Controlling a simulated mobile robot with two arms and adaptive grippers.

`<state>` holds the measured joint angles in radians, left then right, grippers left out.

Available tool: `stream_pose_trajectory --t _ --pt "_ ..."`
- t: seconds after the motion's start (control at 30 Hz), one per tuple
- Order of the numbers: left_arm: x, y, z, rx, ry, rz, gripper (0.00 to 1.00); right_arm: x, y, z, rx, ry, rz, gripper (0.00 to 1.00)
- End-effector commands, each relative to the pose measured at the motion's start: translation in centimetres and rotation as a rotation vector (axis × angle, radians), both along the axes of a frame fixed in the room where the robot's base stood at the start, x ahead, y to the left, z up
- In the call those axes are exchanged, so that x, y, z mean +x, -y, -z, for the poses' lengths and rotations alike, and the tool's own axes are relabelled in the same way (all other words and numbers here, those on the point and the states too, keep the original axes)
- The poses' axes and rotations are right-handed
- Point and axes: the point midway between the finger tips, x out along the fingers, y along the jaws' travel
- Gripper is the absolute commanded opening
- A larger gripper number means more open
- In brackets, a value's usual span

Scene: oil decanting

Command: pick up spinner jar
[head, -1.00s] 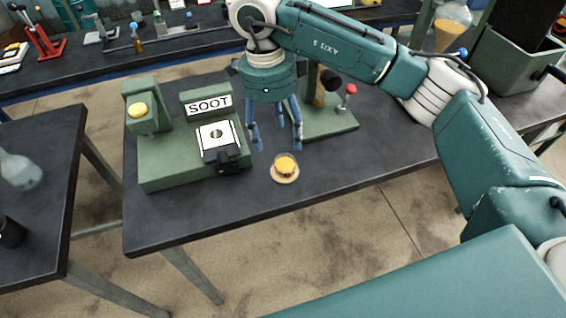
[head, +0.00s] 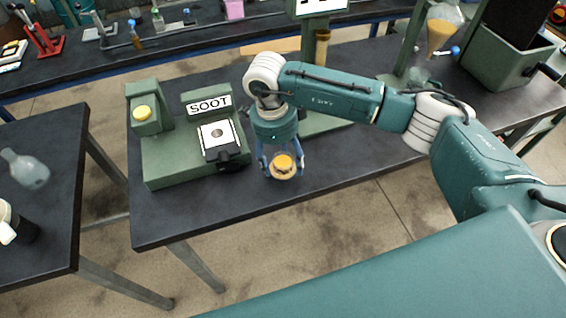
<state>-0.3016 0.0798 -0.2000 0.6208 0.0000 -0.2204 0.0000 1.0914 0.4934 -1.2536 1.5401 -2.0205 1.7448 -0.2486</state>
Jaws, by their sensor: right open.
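The spinner jar (head: 284,163), a small round jar with amber contents, stands on a pale round base or coaster (head: 283,175) on the dark table (head: 345,165). My right gripper (head: 283,170) points down from above and its blue fingers are open on either side of the jar. Whether the fingers touch it cannot be told. My left gripper is not in view.
A green device labelled SOOT (head: 165,165) stands just left of the jar. A green stand (head: 320,125) is behind my right arm. A flask (head: 27,168) lies on the left table. The table's front edge is close to the jar; bare tabletop is to its right.

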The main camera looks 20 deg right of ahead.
Motion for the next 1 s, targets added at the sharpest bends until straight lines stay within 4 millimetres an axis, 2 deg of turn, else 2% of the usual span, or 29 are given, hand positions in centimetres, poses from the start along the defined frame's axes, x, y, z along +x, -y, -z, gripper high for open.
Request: stream_pose_trajectory --t 0.13,0.17,0.4,0.77,1.0 --pt "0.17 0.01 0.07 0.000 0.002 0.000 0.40 0.02 -0.02 0.02 0.000 0.000 0.000 0.63" --pt "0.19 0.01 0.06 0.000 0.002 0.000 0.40 0.02 -0.02 0.02 0.000 0.000 0.000 0.59" --pt "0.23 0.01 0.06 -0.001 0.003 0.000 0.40 0.02 -0.03 -0.01 0.000 0.000 0.000 0.11" --pt "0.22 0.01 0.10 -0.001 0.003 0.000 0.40 0.04 -0.01 -0.12 0.000 0.001 0.000 0.11" --pt "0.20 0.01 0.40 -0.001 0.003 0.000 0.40 0.11 -0.03 -0.94 0.000 0.002 0.000 0.11"
